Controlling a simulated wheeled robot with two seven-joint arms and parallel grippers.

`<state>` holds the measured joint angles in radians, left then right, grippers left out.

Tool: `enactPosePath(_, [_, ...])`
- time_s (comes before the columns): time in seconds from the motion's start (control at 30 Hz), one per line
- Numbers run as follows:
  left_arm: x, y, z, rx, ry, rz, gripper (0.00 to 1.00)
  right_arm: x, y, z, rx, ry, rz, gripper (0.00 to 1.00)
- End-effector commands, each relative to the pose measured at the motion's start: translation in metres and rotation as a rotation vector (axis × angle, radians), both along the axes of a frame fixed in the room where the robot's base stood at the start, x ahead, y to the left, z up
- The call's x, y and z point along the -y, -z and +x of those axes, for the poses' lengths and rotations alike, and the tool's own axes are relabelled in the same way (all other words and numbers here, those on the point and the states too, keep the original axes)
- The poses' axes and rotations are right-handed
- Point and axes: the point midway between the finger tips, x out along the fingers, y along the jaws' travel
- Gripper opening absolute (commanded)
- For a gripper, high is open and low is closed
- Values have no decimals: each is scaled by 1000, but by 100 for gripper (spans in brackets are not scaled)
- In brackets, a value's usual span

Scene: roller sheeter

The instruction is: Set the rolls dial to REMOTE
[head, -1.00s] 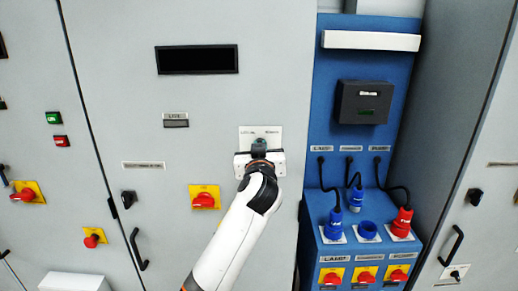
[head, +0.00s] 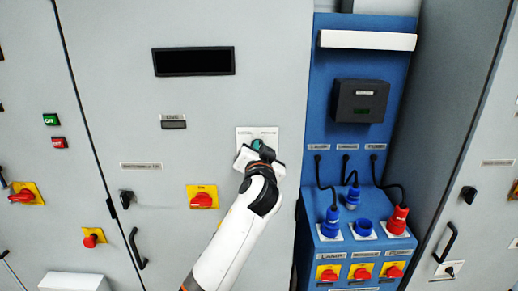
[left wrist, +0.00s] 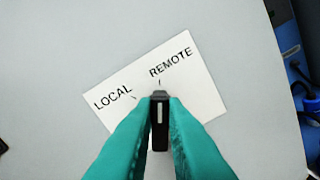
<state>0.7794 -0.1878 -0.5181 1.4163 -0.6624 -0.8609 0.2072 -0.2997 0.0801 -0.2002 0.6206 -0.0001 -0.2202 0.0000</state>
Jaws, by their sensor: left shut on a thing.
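The rolls dial's white plate (head: 242,133) is on the grey cabinet door in the head view. In the left wrist view the plate (left wrist: 199,85) looks tilted and reads LOCAL on the left and REMOTE on the right. The black dial (left wrist: 159,108) has a white line, which points up at the short tick below REMOTE. My left gripper (head: 259,147) is shut on the dial, with a teal finger on each side of it. The fingers hide the dial's sides and the plate's lower part. My right gripper is not in view.
A red-and-yellow switch (head: 202,197) sits below left of the plate. A blue panel (head: 325,90) with plugs and cables stands to the right. A black handle (head: 137,249) juts out at lower left.

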Motion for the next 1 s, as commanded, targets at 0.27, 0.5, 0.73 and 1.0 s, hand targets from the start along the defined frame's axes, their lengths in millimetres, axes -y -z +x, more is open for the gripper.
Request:
enactPosePath(0.27, [-1,-2,0,5,-1,12,0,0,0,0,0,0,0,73])
enactPosePath(0.5, [-1,-2,0,5,-1,11,23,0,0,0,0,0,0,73])
enactPosePath(0.73, [0,-1,0,3,-1,10,34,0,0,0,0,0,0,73])
enactPosePath(1.0, [-2,-1,1,1,0,9,34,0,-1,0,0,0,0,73])
